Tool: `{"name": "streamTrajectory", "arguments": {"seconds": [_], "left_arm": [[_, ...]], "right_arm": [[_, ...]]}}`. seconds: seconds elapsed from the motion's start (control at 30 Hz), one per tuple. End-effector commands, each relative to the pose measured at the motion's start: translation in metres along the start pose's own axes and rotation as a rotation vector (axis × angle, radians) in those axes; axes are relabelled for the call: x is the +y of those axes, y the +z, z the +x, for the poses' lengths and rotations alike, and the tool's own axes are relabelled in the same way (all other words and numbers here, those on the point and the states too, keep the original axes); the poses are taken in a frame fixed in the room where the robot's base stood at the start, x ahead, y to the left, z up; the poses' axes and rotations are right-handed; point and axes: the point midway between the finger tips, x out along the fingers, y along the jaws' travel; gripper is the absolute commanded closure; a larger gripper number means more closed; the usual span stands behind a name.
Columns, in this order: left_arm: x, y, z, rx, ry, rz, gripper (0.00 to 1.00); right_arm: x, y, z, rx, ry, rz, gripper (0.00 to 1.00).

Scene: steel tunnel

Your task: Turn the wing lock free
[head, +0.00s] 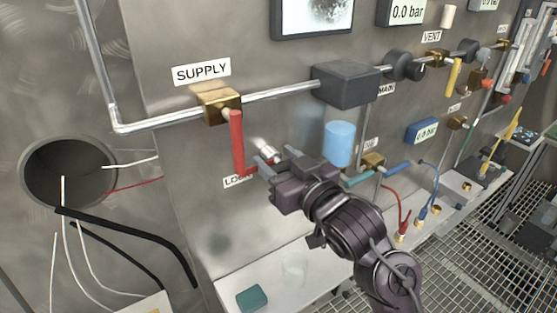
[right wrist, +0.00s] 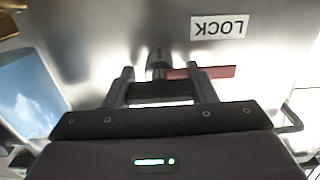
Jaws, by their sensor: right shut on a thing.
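My left gripper is out of view.
A light blue cylinder (head: 339,144) is right of the gripper, below a dark grey box (head: 346,85) on the pipe. A round hole (head: 69,172) with cables is at the left. A white ledge (head: 285,278) runs below, with a teal block (head: 252,297).

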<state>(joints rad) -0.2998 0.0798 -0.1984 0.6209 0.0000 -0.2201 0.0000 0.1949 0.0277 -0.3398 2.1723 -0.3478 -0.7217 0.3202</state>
Motion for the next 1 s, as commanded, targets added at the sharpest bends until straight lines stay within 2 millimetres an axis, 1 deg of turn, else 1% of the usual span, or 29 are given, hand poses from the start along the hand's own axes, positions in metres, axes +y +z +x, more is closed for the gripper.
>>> {"name": "streamTrajectory", "arguments": {"seconds": [0.17,0.37,0.67,1.0], "left_arm": [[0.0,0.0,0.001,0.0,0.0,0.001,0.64],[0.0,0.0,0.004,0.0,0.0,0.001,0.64],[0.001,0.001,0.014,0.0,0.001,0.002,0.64],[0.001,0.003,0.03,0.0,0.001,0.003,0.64]], "right_arm": [[0.0,0.001,0.0,-0.001,0.001,-0.052,0.72],[0.0,0.001,0.0,-0.001,0.0,-0.181,0.72],[-0.001,0.002,0.0,0.0,0.001,-0.458,0.72],[-0.002,0.003,0.0,0.001,0.001,-0.782,0.72]]}}
